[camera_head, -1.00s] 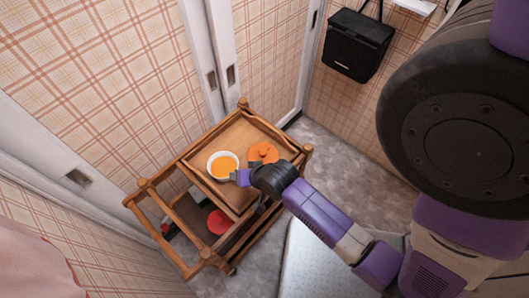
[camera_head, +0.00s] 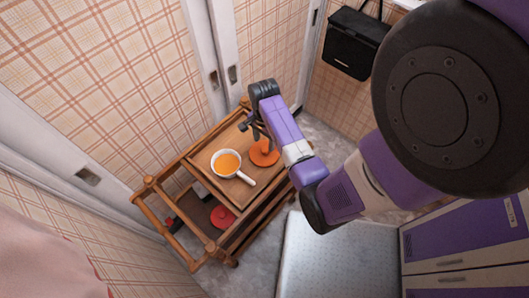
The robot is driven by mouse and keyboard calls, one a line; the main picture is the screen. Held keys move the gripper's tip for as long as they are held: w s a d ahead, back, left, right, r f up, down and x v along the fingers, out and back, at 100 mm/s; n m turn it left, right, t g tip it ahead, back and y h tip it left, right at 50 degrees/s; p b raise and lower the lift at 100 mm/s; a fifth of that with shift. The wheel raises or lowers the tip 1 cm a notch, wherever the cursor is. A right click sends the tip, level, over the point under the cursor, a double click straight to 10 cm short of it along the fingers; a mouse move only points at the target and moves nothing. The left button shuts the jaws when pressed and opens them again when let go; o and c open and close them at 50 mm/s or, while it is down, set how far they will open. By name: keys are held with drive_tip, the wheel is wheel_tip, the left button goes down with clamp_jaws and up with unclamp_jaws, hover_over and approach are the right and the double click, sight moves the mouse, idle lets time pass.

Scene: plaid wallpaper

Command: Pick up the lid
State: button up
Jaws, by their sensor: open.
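An orange lid (camera_head: 264,153) with a knob lies on the top of the wooden cart, to the right of a white pot. Part of the lid is hidden by my arm and gripper. My gripper (camera_head: 247,127) is open and empty. It is above the cart top, up and left of the lid in the picture, and appears apart from it. The white pot (camera_head: 240,176) has a handle pointing to the lower right and orange contents.
The wooden cart (camera_head: 191,239) stands against the wall and door. A red round thing (camera_head: 223,216) is on its lower shelf. A black bag (camera_head: 354,42) hangs at the back right. A pale padded surface (camera_head: 330,262) and purple cabinets (camera_head: 465,245) are at the right.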

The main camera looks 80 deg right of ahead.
sight(265, 149)
wheel_tip(265, 149, down, 5)
drive_tip(key=shift+d, duration=0.1)
idle(0.3)
clamp_jaws()
